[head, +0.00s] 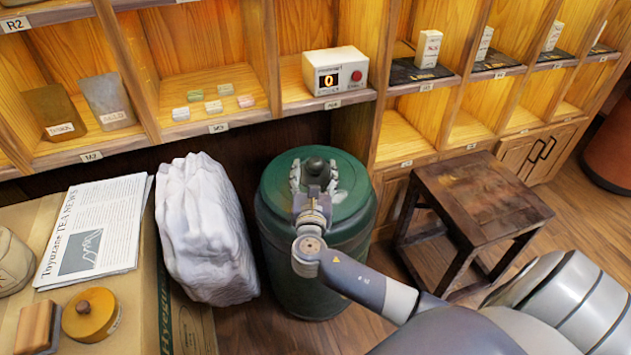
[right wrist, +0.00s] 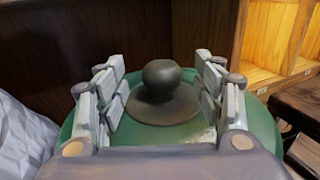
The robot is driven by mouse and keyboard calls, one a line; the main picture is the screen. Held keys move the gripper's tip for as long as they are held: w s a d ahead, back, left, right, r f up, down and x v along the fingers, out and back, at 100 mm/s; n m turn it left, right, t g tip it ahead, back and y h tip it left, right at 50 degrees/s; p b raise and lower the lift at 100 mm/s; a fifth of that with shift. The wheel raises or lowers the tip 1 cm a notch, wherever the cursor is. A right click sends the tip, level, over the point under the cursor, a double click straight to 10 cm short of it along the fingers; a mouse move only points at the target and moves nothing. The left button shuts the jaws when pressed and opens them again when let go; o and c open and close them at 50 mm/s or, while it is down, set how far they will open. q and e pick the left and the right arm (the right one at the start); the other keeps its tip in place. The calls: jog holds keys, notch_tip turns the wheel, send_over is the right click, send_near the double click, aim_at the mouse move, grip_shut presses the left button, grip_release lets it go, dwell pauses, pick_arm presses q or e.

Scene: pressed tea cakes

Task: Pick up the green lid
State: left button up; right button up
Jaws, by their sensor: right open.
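The green lid (head: 345,201) lies on top of a dark green drum (head: 305,270) in the middle of the head view. A dark round knob (head: 316,165) stands at its centre. My right gripper (head: 315,172) is open over the lid, with a finger on each side of the knob. In the right wrist view, the knob (right wrist: 162,80) shows between the open fingers (right wrist: 160,92), with gaps on both sides. The lid's green surface (right wrist: 185,133) shows around and below it. I cannot tell whether the fingers touch the lid. My left gripper is not in view.
A white wrapped bundle (head: 205,230) stands close left of the drum. A wooden stool (head: 480,190) stands to the right. Behind are shelves with a small display device (head: 335,72) and tea boxes. A newspaper (head: 95,230) lies on a box at left.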

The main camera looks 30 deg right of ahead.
aim_at(315, 165)
jog(key=x, duration=0.3)
jog(key=shift+d+f+b, duration=0.1)
jog(key=shift+b, duration=0.2)
grip_shut()
jog(key=shift+w, duration=0.1)
